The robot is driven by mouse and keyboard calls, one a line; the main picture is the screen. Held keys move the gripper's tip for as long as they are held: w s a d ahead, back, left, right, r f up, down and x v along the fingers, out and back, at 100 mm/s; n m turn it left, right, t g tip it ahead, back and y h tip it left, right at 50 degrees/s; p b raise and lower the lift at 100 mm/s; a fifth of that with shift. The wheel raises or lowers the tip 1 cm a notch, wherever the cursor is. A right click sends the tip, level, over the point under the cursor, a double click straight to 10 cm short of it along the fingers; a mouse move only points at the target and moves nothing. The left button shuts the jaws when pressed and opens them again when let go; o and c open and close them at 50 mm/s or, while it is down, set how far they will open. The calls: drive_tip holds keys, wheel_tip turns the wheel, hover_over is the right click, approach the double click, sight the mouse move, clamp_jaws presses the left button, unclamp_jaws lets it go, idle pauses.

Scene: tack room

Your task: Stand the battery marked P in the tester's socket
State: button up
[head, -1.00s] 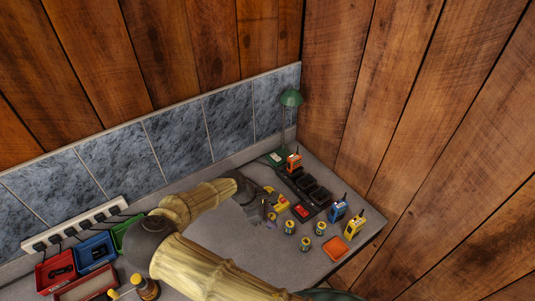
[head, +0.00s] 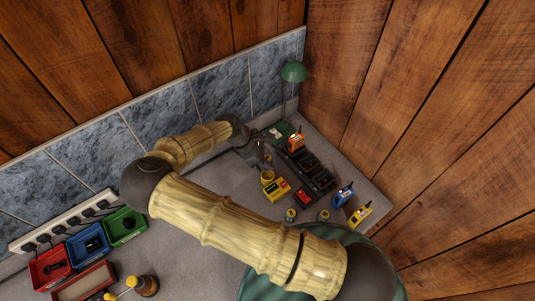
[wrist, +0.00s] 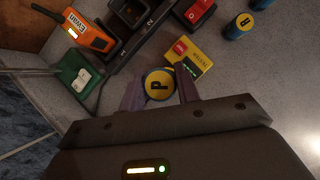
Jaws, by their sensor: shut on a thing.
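My gripper (wrist: 160,92) is shut on the battery marked P (wrist: 158,84), whose yellow top with a black P faces the wrist camera. In the head view my gripper (head: 262,157) is over the bench, behind the tester. The yellow tester (wrist: 192,57) has a red patch and green lights and lies just beyond the battery in the wrist view. The wrist view does not show the socket clearly.
Other batteries (head: 291,214) stand in front, one marked R (wrist: 240,25). A black charger rack (head: 318,178), a red block (head: 304,195), an orange radio (head: 295,143), a blue radio (head: 343,195), a yellow radio (head: 360,214) and a green lamp (head: 293,72) stand nearby.

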drive_tip(key=shift+s, duration=0.1)
wheel_tip(320, 180, down, 6)
drive_tip(key=b, duration=0.6)
drive_tip(key=shift+r, duration=0.1)
idle(0.7)
drive_tip(key=shift+r+p, duration=0.1)
drive_tip(key=shift+p, duration=0.3)
drive_tip(key=shift+d, duration=0.1)
drive_tip(key=shift+p, duration=0.65)
drive_tip(key=shift+f, duration=0.6)
idle(0.6)
drive_tip(key=o, duration=0.7)
